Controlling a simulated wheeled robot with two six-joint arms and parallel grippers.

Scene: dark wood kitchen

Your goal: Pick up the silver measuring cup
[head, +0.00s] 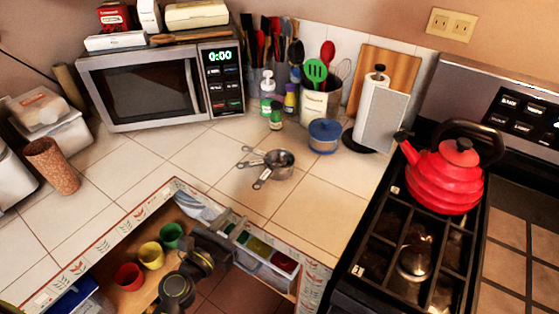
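The silver measuring cup (279,164) sits on the tiled counter in the middle of the view. It looks like a nested set, with several handles fanned out to its left and front. My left gripper (233,218) is below and to the left of the cup, over the counter's front edge near the drawer area. Its two small fingertips point up toward the counter and appear apart, with nothing between them. It does not touch the cup. My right gripper is not in view.
The red kettle (445,176) is on the stove at right. Colored cups (151,255) sit below the counter edge. Tiles around the cup are clear.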

